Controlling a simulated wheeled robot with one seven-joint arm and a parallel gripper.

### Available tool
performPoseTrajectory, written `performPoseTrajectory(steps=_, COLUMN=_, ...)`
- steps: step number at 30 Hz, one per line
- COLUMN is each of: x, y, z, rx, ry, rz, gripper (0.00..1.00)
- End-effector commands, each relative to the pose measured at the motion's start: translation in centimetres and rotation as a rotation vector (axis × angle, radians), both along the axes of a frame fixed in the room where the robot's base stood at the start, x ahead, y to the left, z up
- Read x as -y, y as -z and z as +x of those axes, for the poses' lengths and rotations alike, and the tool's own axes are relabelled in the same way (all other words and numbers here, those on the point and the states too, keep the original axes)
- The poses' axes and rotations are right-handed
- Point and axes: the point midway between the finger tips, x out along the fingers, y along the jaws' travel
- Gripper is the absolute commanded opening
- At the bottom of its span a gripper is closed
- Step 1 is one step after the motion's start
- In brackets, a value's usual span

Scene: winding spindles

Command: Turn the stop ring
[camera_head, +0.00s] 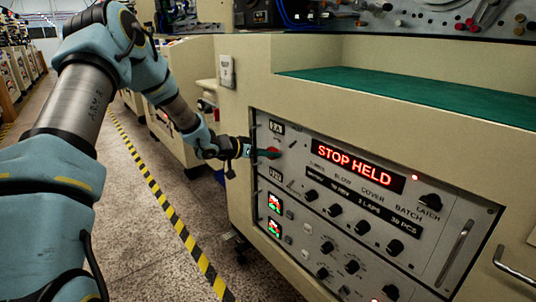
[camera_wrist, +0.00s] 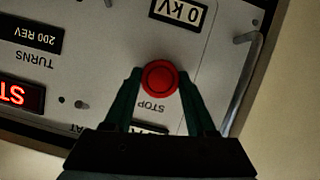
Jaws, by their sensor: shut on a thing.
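The stop ring is a round red knob (camera_wrist: 160,78) above the word STOP on the grey control panel, with a slightly darker centre. In the head view the red knob (camera_head: 273,151) shows at the panel's left side, partly covered by my gripper. My gripper (camera_wrist: 158,84) has its two green fingers on either side of the knob and is shut on it. In the head view my gripper (camera_head: 262,152) reaches the panel from the left. The panel display (camera_head: 353,166) reads STOP HELD in red.
Several black knobs (camera_head: 333,211) and a metal handle (camera_head: 455,252) are on the panel to the right. A bent metal handle (camera_wrist: 248,65) stands beside the stop knob in the wrist view. A green-topped ledge (camera_head: 420,95) runs above. The floor at left is clear.

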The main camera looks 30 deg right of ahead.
Motion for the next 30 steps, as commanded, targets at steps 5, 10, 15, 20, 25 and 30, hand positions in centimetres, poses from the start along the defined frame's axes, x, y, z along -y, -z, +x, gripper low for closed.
performPoseTrajectory(steps=5, x=-0.02, y=0.0, z=0.0, rx=0.0, ry=0.0, rz=0.0, gripper=0.09)
performPoseTrajectory(steps=10, x=-0.02, y=0.02, z=-0.01, rx=0.001, ry=-0.001, rz=0.0, gripper=0.01)
performPoseTrajectory(steps=15, x=0.0, y=0.12, z=-0.05, rx=0.026, ry=0.0, rz=0.005, gripper=0.01)
performPoseTrajectory(steps=20, x=-0.01, y=0.25, z=-0.07, rx=0.094, ry=-0.001, rz=0.018, gripper=0.01)
performPoseTrajectory(steps=25, x=0.04, y=0.52, z=-0.21, rx=0.215, ry=0.001, rz=0.043, gripper=0.01)
performPoseTrajectory(steps=30, x=0.08, y=0.76, z=-0.31, rx=0.371, ry=0.0, rz=0.072, gripper=0.01)
